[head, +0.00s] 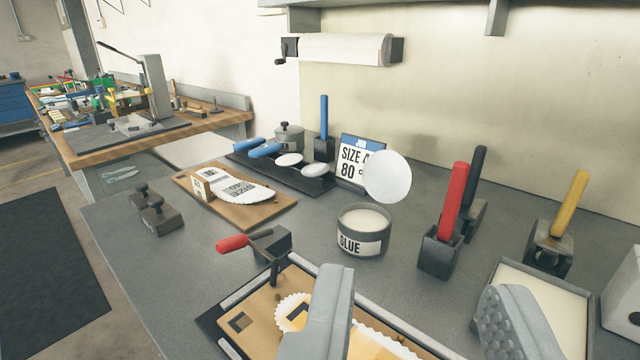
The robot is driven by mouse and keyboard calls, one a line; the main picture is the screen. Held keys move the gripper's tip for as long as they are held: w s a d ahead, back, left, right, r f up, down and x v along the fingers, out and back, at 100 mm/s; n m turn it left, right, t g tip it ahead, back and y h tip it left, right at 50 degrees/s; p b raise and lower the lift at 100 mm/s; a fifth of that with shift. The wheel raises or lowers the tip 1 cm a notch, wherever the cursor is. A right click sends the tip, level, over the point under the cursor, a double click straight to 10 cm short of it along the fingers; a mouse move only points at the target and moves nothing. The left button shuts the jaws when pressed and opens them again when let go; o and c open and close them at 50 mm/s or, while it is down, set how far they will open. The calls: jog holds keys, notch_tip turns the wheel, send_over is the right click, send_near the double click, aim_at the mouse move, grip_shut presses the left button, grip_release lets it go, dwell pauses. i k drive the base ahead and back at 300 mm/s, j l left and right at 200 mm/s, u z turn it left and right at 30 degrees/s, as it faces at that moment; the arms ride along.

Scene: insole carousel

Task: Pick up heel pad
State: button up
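My gripper (420,283) is open, its two grey fingers spread wide at the bottom of the view, with nothing held between them. A black tray (238,160) at the back holds small pads. Two are blue and elongated (265,150), on the left. Two are white and rounded, one near the middle (288,160) and one at the right (315,170). I cannot tell for sure which is the heel pad. The tray is far beyond my gripper, up and to the left. A scalloped white piece (293,307) with yellow on it lies on a wooden board below, partly hidden by my left finger.
A glue pot (363,232) stands beyond my fingers. A red-handled clamp (232,243) is left of it. Holders with red (454,200) and yellow (570,203) handles stand right. A wooden board (275,212) carries a labelled white insole. Bare grey bench lies between.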

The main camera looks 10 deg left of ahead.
aim_at(317, 168)
jog(key=i+j, duration=0.4)
jog(key=j, duration=0.2)
jog(key=i+j+u, duration=0.15)
jog(key=i+j, duration=0.25)
jog(key=j, duration=0.15)
